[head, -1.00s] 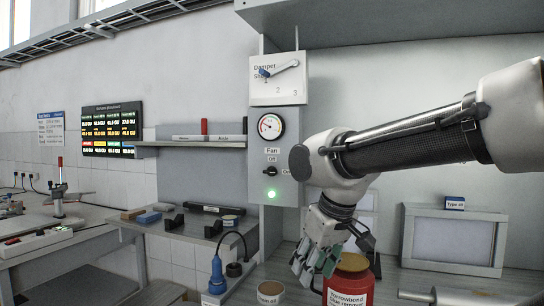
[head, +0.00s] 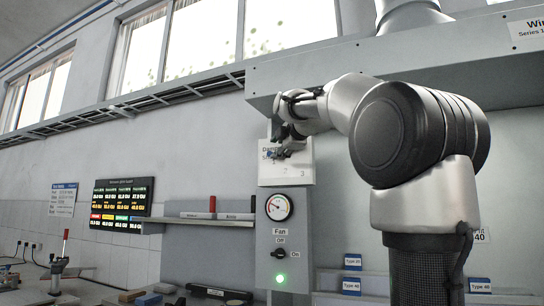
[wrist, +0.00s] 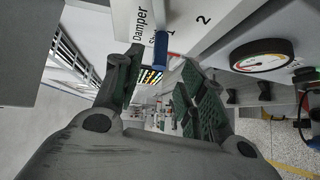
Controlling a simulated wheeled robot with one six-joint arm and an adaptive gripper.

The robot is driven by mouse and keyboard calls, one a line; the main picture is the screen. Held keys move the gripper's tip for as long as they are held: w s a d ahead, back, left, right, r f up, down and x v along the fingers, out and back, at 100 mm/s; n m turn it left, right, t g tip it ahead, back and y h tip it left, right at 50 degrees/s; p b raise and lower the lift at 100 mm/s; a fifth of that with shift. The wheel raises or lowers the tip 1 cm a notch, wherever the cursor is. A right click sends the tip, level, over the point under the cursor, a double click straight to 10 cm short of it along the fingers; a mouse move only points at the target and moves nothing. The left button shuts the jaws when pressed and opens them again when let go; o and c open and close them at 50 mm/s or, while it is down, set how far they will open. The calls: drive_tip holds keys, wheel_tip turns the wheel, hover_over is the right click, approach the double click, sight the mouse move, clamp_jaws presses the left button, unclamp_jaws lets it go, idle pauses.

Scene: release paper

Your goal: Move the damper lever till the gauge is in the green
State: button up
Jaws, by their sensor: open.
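The white damper plate (head: 300,172) is on the grey panel, with its upper part behind my gripper. The lever's blue handle (wrist: 160,50) shows between my fingers in the wrist view, beside the plate's "1" mark. My gripper (head: 287,142) is at the plate in the head view. Its fingers are open (wrist: 160,78), one on each side of the handle; I cannot tell whether either touches it. The round gauge (head: 278,207) is below the plate and also shows in the wrist view (wrist: 262,57). Its needle points to the upper left; its zone is too small to tell.
A fan knob (head: 280,253) and a lit green lamp (head: 280,279) are below the gauge. A grey hood (head: 330,75) overhangs the plate closely above my arm. A shelf (head: 212,221) with a red marker juts out at the left.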

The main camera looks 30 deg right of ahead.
drive_tip(key=w, duration=0.2)
drive_tip(key=w+n, duration=0.1)
drive_tip(key=w, duration=0.2)
drive_tip(key=w+d+f+n, duration=0.1)
drive_tip(key=w, duration=0.2)
clamp_jaws()
